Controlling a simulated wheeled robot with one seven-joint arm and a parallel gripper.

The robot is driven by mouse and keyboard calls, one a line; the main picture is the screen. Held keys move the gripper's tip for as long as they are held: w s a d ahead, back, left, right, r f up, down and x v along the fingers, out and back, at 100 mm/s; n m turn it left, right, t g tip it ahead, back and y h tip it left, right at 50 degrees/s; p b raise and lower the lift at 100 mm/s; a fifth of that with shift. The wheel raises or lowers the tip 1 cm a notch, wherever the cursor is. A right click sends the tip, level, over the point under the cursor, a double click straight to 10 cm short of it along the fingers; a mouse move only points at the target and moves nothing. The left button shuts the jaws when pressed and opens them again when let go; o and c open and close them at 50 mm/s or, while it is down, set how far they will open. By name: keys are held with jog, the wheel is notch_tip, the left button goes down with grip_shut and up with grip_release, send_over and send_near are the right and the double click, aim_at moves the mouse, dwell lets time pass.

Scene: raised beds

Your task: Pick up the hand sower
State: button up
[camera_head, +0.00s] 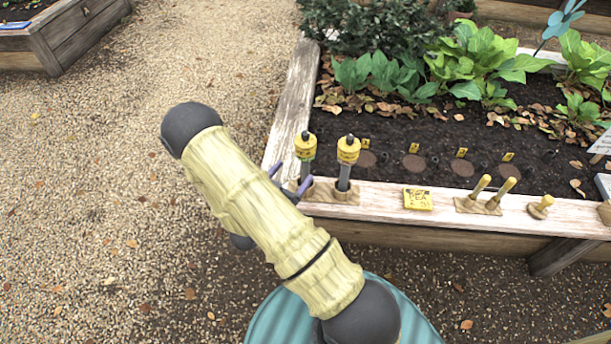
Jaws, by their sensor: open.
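Two look-alike tools with yellow labelled heads, black tips and grey stems stand upright in tan holders on the front plank of the raised bed. I take them for hand sowers: a left one (305,148) and a right one (348,151). My gripper (290,181) shows as purple-grey fingers, open, just left of the left sower's stem and near its base. My arm hides the rest of the gripper. Nothing shows between the fingers, and I cannot tell whether they touch the left sower.
Right along the plank (380,196) are a yellow seed packet (417,199), two wooden-handled tools (494,194) in a holder and a short wooden peg (541,207). Behind lies soil with small yellow markers (413,146) and leafy plants (478,60). Open gravel (110,200) lies left.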

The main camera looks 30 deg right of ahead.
aim_at(301, 162)
jog(key=x, duration=0.5)
jog(key=shift+w+d+b, duration=0.1)
jog(key=shift+d+b, duration=0.05)
jog(key=shift+b, duration=0.25)
jog(key=shift+b+x, duration=0.85)
jog(key=shift+x, duration=1.75)
jog(key=c, duration=1.1)
